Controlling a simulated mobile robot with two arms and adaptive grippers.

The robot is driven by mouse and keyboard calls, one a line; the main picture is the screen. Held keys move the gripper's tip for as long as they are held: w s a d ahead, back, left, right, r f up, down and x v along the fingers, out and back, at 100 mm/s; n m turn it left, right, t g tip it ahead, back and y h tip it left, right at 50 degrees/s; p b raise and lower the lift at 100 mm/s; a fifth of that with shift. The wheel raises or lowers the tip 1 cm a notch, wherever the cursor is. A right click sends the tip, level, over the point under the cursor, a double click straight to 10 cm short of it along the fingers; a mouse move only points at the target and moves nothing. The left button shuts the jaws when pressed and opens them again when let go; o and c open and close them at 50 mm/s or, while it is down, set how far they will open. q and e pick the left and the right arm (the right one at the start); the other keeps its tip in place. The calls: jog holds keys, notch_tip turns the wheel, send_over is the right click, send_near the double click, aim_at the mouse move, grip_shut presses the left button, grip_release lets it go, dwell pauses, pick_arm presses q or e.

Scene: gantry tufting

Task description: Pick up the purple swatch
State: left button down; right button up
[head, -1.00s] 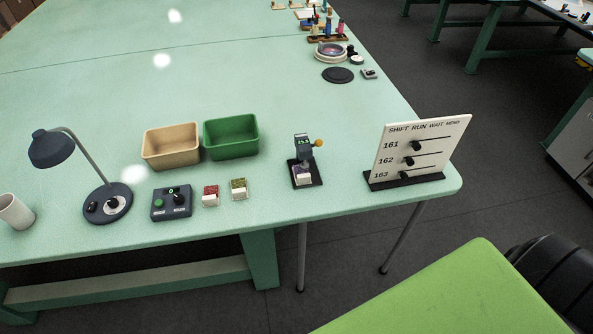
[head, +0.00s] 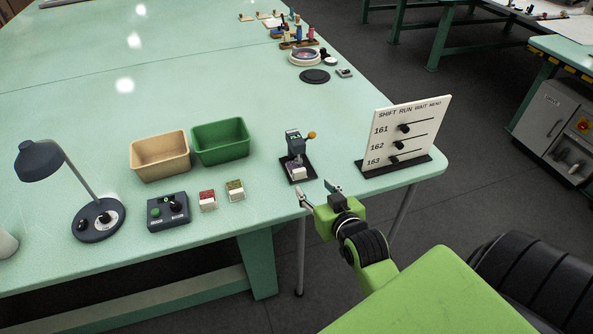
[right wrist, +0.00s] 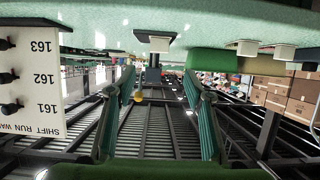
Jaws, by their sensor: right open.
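The purple swatch (head: 297,167) shows as a small purple patch above a white block, at the foot of a dark gauge (head: 294,146) with an orange knob. In the right wrist view, which is upside down, the white block (right wrist: 155,40) and the gauge's orange knob (right wrist: 138,96) show, but I cannot make out the purple. My right gripper (head: 316,188) is open and empty at the table's front edge, just in front and to the right of the gauge, apart from it. My left gripper is out of view.
A white shift board (head: 408,135) stands right of the gauge. Tan (head: 160,165) and green (head: 221,150) bins stand behind.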

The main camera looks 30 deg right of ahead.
send_near(300, 172)
jog(key=x, duration=0.4)
jog(key=shift+w+f, duration=0.1)
jog(key=shift+w, duration=0.2)
jog(key=shift+p+x, duration=0.6)
jog(key=shift+x, duration=2.05)
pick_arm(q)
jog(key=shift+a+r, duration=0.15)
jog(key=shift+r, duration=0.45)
pick_arm(e)
jog(key=shift+s+f, duration=0.1)
jog(key=shift+f, duration=0.1)
jog(key=c, duration=1)
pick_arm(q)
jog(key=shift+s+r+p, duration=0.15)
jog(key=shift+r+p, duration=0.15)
pick_arm(e)
jog(key=shift+r, duration=0.25)
jog(key=shift+c, duration=0.2)
